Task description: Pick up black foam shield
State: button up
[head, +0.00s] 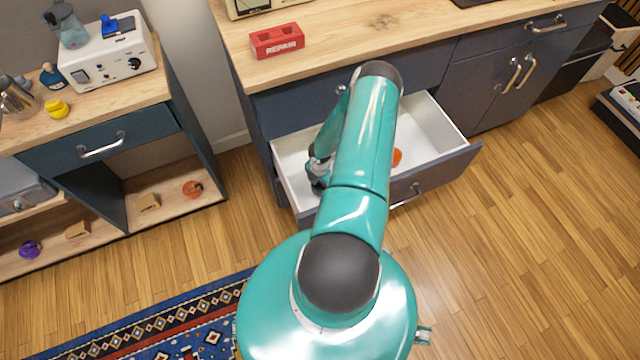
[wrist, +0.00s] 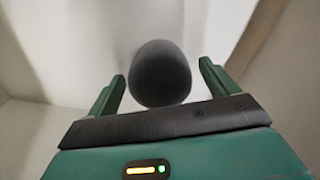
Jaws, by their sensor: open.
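The black foam shield (wrist: 160,72) shows in the wrist view as a dark, rounded shape. It lies between the two green fingers of my gripper (wrist: 162,85), with a gap visible on each side. My gripper is open. In the head view my gripper (head: 318,172) is down inside the open white drawer (head: 432,118), at its left side. My arm hides much of the drawer there, and I cannot make out the foam shield in that view.
An orange object (head: 397,157) lies in the drawer, partly behind my arm. The drawer walls stand close around my gripper. A red tray (head: 277,40) marked REPAIR stands on the wooden counter (head: 350,30) above. A shelf unit (head: 100,148) stands at left.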

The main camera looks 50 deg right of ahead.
jog(key=shift+f, duration=0.2)
jog(key=c, duration=1.1)
jog(key=shift+o, duration=0.2)
jog(key=shift+r, duration=0.15)
notch_tip(320, 180, up, 10)
jog(key=shift+f, duration=0.1)
